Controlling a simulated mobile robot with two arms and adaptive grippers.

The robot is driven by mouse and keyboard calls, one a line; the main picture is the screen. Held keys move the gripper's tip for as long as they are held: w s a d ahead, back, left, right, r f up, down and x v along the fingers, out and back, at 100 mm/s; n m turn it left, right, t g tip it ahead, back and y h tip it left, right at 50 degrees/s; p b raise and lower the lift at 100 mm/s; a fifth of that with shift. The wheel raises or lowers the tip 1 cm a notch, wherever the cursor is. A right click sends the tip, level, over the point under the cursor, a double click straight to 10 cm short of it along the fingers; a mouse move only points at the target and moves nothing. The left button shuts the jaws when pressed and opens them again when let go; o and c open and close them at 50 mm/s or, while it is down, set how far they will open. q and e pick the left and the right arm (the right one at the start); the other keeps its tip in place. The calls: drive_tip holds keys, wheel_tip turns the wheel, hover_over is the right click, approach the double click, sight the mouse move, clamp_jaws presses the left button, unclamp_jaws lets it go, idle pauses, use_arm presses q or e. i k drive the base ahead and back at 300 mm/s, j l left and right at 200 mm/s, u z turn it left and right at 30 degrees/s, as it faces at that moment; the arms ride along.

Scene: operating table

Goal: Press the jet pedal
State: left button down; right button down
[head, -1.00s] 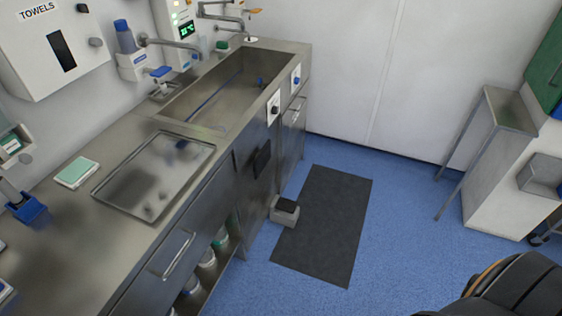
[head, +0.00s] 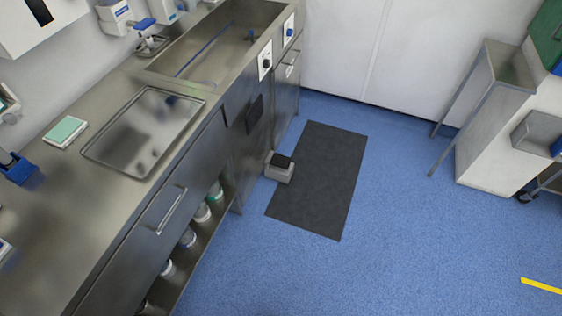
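A small grey pedal box with a black top (head: 280,167) sits on the floor, in front of the sink cabinet. It is at the left edge of a dark grey floor mat (head: 322,185). It is the only pedal that I see, and any label on it is too small to read. Neither of my grippers shows in the head view.
A steel counter (head: 80,215) with a sink basin (head: 222,45) and a tray (head: 143,132) runs along the left. Bottles (head: 202,212) stand on its low shelf. A steel side table (head: 508,65) stands at the right. The blue floor (head: 400,230) is clear around the mat.

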sight(282, 162)
drive_tip(key=i+l+z, duration=0.2)
drive_tip(key=i, duration=0.25)
drive_tip(key=i+l+z, duration=0.2)
drive_tip(key=i+l, duration=0.15)
drive_tip(key=i, duration=0.15)
drive_tip(key=i+l+z, duration=0.15)
drive_tip(key=i, duration=0.35)
